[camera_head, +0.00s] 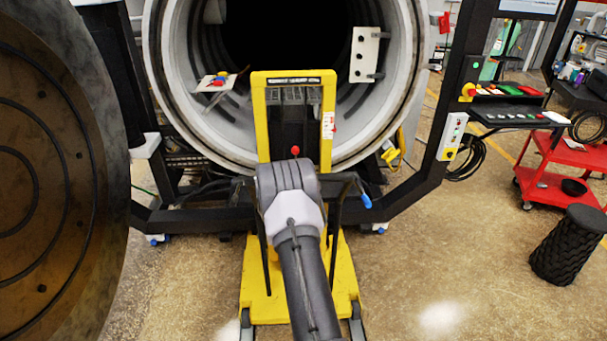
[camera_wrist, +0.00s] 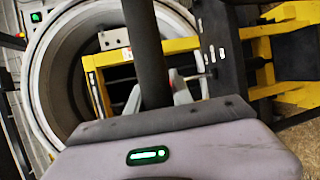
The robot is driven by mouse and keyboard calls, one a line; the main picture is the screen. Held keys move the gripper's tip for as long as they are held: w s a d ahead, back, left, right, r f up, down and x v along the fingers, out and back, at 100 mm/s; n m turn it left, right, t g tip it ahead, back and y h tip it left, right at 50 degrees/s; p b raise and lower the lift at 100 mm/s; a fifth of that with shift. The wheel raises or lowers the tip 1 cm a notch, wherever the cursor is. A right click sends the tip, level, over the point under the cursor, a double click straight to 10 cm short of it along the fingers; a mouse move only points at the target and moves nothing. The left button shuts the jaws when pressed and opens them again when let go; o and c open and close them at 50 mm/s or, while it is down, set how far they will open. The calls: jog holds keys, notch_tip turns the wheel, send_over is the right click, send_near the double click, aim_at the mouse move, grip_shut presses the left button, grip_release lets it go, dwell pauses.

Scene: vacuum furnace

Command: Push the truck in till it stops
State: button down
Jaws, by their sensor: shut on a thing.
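The truck (camera_head: 329,110) is a yellow lift truck with a tall frame, a dark middle, a red knob and a yellow base on the floor. It stands upright in front of the round furnace mouth (camera_head: 155,60). Its yellow frame also shows tilted in the wrist view (camera_wrist: 92,72). My gripper (camera_wrist: 168,96) is shut on the truck's dark handle bar (camera_wrist: 148,45). In the head view my wrist hides the fingers. The contact between the truck and the furnace is not clear.
The open furnace door (camera_head: 45,180) fills the left side. A black frame post (camera_head: 468,60) with control buttons stands at the right. A red cart (camera_head: 565,160) and a black ribbed stool (camera_head: 570,245) are farther right. The floor at the front right is clear.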

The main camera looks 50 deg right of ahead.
jog(key=shift+w+d+r, duration=0.1)
jog(key=shift+r, duration=0.25)
jog(key=c, duration=1.1)
grip_release()
jog(key=shift+f, duration=0.1)
jog(key=p+v, duration=0.2)
jog(key=v, duration=1.5)
jog(key=shift+a+f, duration=0.1)
jog(key=shift+a, duration=0.2)
